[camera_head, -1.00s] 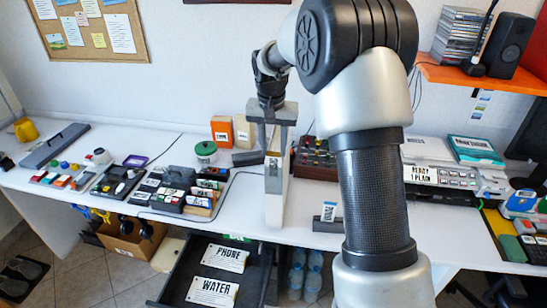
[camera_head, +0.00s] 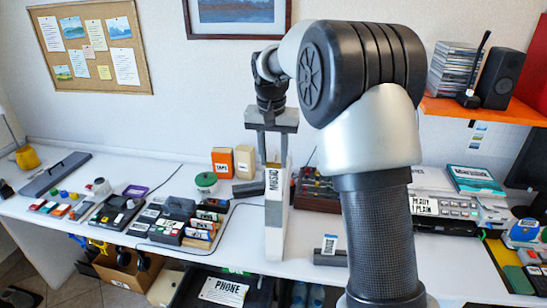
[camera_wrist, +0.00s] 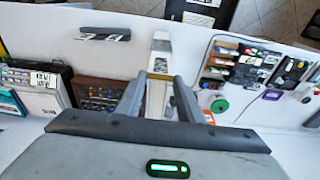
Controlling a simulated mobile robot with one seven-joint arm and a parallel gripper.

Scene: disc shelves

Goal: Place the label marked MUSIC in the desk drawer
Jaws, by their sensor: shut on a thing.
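My gripper (camera_head: 273,163) points down and is shut around the top of this piece. The piece's lower end overlaps the desk's front part, and I cannot tell whether it touches. In the wrist view the white piece (camera_wrist: 159,60) runs away from between my gripper's fingers (camera_wrist: 160,88). The dark desk drawer (camera_head: 262,297) is open below the desk's front edge, with a white PHONE card (camera_head: 223,291) inside. The drawer's front part is out of frame.
Left of my gripper, a rack of labelled cards (camera_head: 205,222) and a green-lidded jar (camera_head: 206,182) stand on the white desk (camera_head: 150,232). A small dark label holder (camera_head: 329,252) sits to the right. A cardboard box (camera_head: 130,263) lies below the desk.

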